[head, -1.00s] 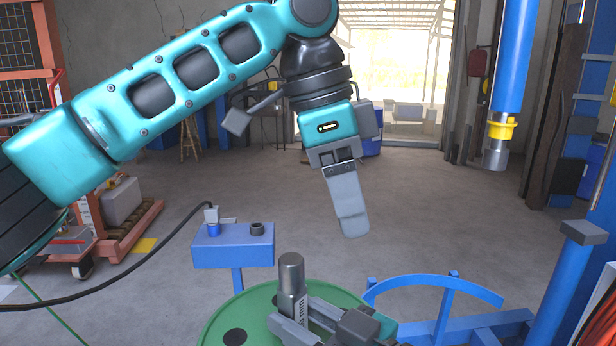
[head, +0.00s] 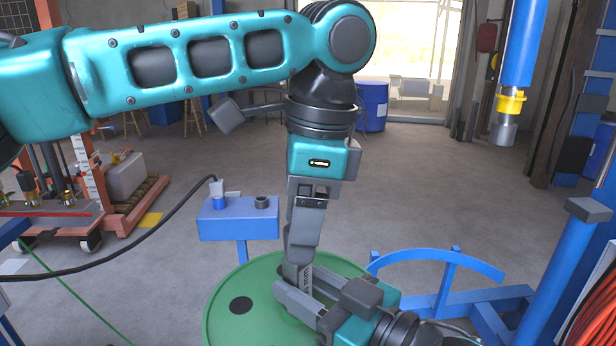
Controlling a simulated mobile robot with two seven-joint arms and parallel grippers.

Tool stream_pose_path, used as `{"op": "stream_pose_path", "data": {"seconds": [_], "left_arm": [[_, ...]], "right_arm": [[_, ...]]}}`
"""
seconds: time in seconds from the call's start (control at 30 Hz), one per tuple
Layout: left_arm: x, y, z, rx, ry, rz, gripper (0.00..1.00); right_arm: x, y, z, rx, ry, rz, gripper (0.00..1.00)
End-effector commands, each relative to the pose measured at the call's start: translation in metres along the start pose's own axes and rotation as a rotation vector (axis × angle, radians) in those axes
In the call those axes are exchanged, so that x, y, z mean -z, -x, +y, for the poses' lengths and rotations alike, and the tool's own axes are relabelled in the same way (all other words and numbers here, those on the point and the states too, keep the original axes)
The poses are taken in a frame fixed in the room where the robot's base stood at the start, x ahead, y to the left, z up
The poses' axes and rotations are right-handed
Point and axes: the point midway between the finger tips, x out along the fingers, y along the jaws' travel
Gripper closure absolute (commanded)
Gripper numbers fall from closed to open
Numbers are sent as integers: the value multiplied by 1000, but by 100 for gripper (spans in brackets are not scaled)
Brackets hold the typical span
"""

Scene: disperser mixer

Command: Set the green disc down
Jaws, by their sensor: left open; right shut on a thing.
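A wide round green top (head: 230,326) with a dark round spot lies at the bottom centre of the head view; its front edge is cut off. I cannot tell a separate green disc from it. My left gripper (head: 297,276) points down just above the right gripper's jaws, seen edge-on and open. My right gripper (head: 300,298) comes in from the lower right, low over the green top, shut on a grey cylinder. The cylinder is mostly hidden behind my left fingers.
A blue stand (head: 238,223) with small fittings and a black cable is behind left. A curved blue frame (head: 440,256) is at the right, beside a blue post (head: 553,275). A blue column (head: 518,45) hangs upper right.

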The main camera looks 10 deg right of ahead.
Motion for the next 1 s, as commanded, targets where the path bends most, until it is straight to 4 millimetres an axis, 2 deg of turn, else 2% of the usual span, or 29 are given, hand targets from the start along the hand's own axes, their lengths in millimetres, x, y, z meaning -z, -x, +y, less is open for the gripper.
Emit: {"op": "stream_pose_path", "data": {"seconds": [0.1, 0.2, 0.6, 1.0], "left_arm": [[0, -18, 0, -2, -1, 1, 36], [0, -27, 0, -1, -2, 1, 36], [0, -34, 0, -1, -1, 2, 36], [0, -34, 0, 0, 0, 2, 73]], "right_arm": [[4, 0, 0, 1, 2, 12, 100], [4, 0, 0, 1, 2, 12, 100], [4, 0, 0, 1, 2, 12, 100], [4, 0, -1, 2, 2, 12, 100]]}}
